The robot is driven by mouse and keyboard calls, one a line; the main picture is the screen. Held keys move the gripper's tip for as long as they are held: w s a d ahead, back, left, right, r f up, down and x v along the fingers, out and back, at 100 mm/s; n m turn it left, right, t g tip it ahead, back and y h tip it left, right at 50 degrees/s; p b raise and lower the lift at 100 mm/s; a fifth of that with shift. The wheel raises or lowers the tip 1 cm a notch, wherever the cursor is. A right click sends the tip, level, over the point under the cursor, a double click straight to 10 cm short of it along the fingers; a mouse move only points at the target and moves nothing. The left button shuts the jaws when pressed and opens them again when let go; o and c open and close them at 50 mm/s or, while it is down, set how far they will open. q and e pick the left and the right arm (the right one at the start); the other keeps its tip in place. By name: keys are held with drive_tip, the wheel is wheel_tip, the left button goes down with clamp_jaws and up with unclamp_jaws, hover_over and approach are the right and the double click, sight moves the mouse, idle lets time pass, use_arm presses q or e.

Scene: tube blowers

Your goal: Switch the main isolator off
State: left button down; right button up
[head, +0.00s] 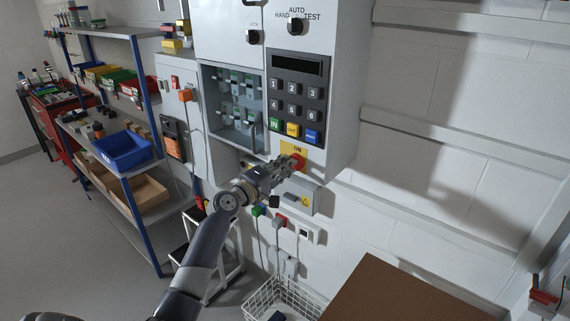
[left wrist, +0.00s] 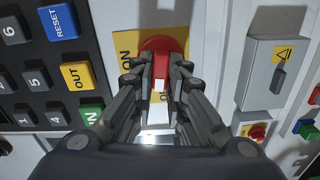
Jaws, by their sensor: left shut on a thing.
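The main isolator is a red rotary knob (head: 298,162) on a yellow plate (head: 291,149) marked ON, low on the grey control cabinet (head: 344,90). In the left wrist view the red knob (left wrist: 163,60) sits between my fingers, with a pale bar on its face and part of the yellow plate (left wrist: 126,48) showing. My left gripper (head: 285,167) is shut on the knob, one finger on each side; it also shows in the left wrist view (left wrist: 161,75). The fingers hide part of the plate's lettering. My right gripper is not in view.
A keypad (head: 296,100) with IN, OUT and RESET keys is just above the knob. A grey box with a warning sign (head: 302,197) is below. A wire basket (head: 270,300) and brown board (head: 400,292) are lower; shelving with a blue bin (head: 122,152) stands left.

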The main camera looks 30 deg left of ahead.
use_arm(q)
drive_tip(key=shift+n, duration=0.8)
drive_tip(key=shift+f, duration=0.1)
drive_tip(key=c, duration=1.6)
unclamp_jaws()
drive_tip(key=s+a, duration=0.1)
drive_tip(key=s, duration=1.1)
